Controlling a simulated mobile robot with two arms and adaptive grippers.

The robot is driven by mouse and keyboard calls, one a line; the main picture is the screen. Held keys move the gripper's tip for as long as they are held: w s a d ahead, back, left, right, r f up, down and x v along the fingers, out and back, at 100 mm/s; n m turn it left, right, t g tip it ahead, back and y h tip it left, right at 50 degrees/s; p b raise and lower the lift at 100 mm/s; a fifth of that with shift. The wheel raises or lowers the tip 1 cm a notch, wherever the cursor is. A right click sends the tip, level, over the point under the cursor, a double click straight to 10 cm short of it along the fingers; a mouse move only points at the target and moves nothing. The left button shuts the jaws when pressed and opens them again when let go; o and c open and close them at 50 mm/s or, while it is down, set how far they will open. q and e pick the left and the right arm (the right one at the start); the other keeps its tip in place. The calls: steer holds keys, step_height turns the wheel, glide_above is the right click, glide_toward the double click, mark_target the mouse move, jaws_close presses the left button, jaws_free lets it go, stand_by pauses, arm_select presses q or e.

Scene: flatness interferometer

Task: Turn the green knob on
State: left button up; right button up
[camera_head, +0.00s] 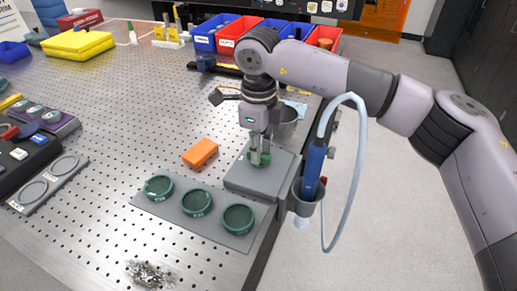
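The green knob (247,157) sits on top of a flat grey box (258,182) near the right edge of the perforated table. My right gripper (260,158) points straight down at the knob, with its fingertips at the knob's height. The fingers look close together and cover much of the knob; green shows beside them. Whether they grip it cannot be made out. My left gripper is not in view.
A grey plate with green rings (197,203) lies in front of the box. An orange block (200,153) lies to its left. A blue tool in a holder (313,168) with a looping hose stands at the table's right edge. A metal cup (286,124) stands behind the gripper.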

steer(key=o, duration=0.3)
step_height(320, 180, up, 12)
steer(key=shift+f, duration=0.1)
stand_by(0.6)
